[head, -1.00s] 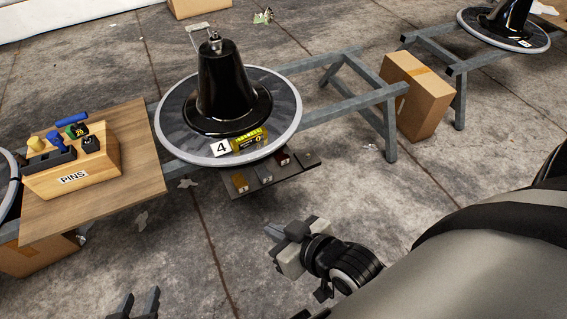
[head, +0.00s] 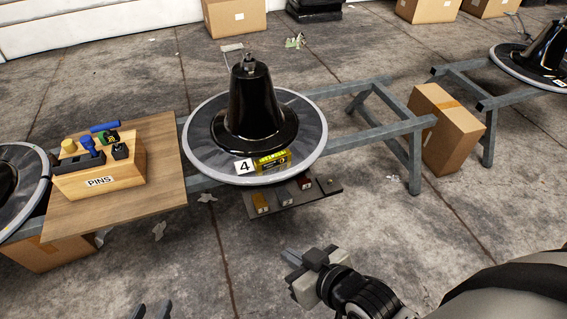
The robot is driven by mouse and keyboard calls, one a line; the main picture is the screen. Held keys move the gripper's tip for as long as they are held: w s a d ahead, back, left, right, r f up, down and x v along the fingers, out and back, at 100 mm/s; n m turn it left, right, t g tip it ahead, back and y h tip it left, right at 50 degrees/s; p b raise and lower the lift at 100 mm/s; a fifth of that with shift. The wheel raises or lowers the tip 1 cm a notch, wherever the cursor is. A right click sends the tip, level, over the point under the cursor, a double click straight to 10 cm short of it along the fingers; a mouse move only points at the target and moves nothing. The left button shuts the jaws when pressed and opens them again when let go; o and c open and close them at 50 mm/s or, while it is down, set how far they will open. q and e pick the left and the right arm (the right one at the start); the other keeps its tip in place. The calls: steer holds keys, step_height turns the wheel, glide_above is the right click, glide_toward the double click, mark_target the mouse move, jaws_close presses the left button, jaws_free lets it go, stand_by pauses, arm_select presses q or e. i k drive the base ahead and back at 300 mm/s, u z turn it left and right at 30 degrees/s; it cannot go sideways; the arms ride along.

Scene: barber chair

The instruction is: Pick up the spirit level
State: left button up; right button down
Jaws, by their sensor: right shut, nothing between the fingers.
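The spirit level is the small yellow block (head: 272,162) with a greenish top strip and a dark label. My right gripper (head: 293,257) is shut and empty, in front of and below the disc, apart from the level. My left gripper (head: 151,312) shows only its two dark fingertips at the bottom edge, spread apart with nothing between them.
A dark shelf (head: 325,193) with several small blocks sticks out below the disc. A wooden board (head: 70,215) with a PINS box (head: 100,180) lies left. A grey metal frame (head: 385,133) and a cardboard box (head: 445,130) stand right. The floor in front is open.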

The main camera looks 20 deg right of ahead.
mark_target(265, 163)
steer(key=u, duration=0.2)
steer(key=i, duration=1.25)
steer(key=z, duration=0.6)
